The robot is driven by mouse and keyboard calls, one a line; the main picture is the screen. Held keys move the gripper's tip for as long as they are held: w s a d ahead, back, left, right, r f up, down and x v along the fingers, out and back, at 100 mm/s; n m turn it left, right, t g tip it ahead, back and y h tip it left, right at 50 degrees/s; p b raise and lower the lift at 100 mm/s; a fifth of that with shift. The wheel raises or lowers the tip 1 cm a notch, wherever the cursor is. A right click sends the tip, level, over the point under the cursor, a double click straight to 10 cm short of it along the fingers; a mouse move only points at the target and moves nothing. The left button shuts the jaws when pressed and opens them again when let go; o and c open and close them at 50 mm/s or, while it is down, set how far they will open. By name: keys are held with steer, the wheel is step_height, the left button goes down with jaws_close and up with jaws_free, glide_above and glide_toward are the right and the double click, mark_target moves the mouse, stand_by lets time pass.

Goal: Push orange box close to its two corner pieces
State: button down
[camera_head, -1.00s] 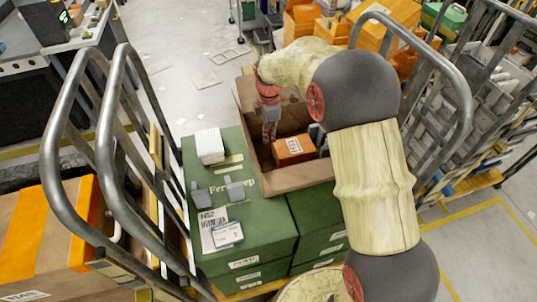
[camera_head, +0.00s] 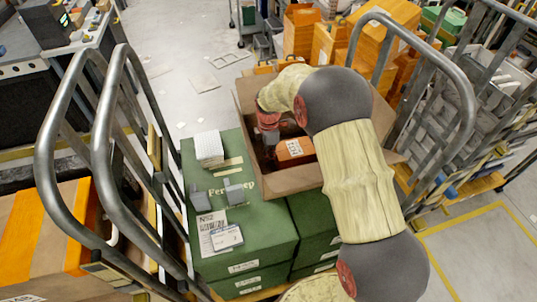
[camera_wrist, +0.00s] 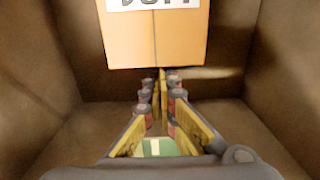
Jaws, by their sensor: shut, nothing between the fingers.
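The orange box (camera_head: 296,152) with a white label lies inside the open brown carton (camera_head: 290,180). It also shows in the wrist view (camera_wrist: 155,45), just beyond my fingertips. My gripper (camera_head: 270,150) reaches down into the carton, at the left side of the orange box. In the wrist view the fingers (camera_wrist: 161,88) are together and empty, close to the box's lower edge; I cannot tell whether they touch it. No corner piece shows inside the carton; my arm covers its right part. Two grey angled pieces (camera_head: 200,199) (camera_head: 235,192) lie on the green box beside the carton.
The green box (camera_head: 250,225) also carries a white block (camera_head: 208,148) and paper labels. Metal hoop rails (camera_head: 75,140) stand at the left and others at the right (camera_head: 460,110). Carton walls close in around my gripper.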

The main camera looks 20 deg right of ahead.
mark_target(281, 151)
steer(key=d+p, duration=0.1)
steer(key=d, duration=0.4)
steer(key=shift+a, duration=0.1)
stand_by(0.4)
